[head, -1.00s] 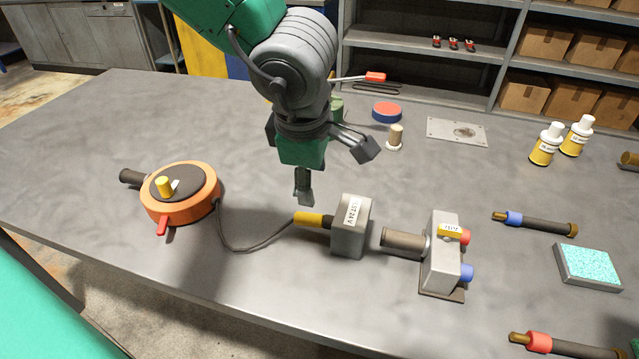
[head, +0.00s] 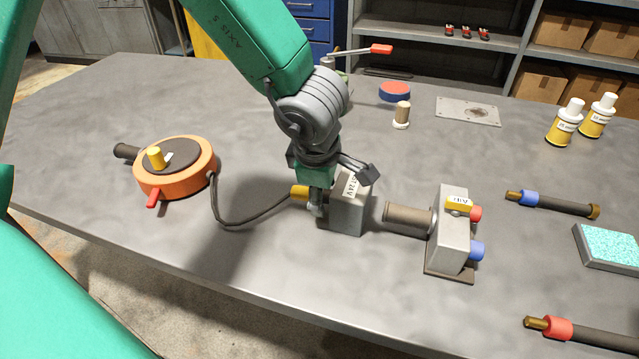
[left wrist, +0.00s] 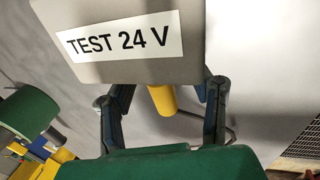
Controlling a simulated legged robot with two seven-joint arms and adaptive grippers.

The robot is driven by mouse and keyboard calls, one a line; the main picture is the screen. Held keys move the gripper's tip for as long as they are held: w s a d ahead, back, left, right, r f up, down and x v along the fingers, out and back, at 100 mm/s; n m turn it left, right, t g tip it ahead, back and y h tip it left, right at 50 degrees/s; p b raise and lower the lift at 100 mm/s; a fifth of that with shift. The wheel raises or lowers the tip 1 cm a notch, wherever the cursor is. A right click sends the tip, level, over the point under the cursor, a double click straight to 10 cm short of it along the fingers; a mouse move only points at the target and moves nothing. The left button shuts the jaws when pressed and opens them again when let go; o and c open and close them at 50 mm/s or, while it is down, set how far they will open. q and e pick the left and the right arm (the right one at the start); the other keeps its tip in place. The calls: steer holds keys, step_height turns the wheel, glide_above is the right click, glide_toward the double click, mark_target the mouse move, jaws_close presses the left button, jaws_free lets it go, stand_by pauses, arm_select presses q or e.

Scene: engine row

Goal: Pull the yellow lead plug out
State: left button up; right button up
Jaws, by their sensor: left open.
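The yellow lead plug (head: 299,192) sits at the left side of the grey test block (head: 346,214), and a dark cable runs from it to the orange round unit. My left gripper (head: 335,198) is over the block's left end, with one finger in front of the plug and hiding part of it. In the left wrist view the yellow plug (left wrist: 162,100) lies between the two spread fingers, below the block labelled TEST 24 V (left wrist: 130,40). The fingers look apart from the plug. My right gripper does not show.
The orange round unit (head: 176,183) stands at left on the table. A grey block with red and blue plugs (head: 452,232) stands to the right. The table's front left is clear.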

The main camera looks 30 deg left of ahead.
arm_select(q)
steer(key=shift+w+a+f, duration=0.1)
steer(key=shift+a+f, duration=0.05)
steer(key=shift+f, duration=0.2)
steer(key=shift+a+f, duration=0.2)
steer(key=shift+a, duration=0.45)
steer(key=shift+a+f, duration=0.15)
steer(key=shift+a, duration=0.65)
steer(key=shift+d, duration=0.1)
steer(key=c, duration=0.7)
steer(key=shift+d, duration=0.3)
jaws_close()
steer(key=shift+w+d+r, duration=0.1)
steer(key=shift+d+r, duration=0.05)
steer(key=shift+d, duration=0.55)
steer(key=shift+c, duration=0.5)
jaws_free()
steer(key=shift+a, duration=0.4)
jaws_close()
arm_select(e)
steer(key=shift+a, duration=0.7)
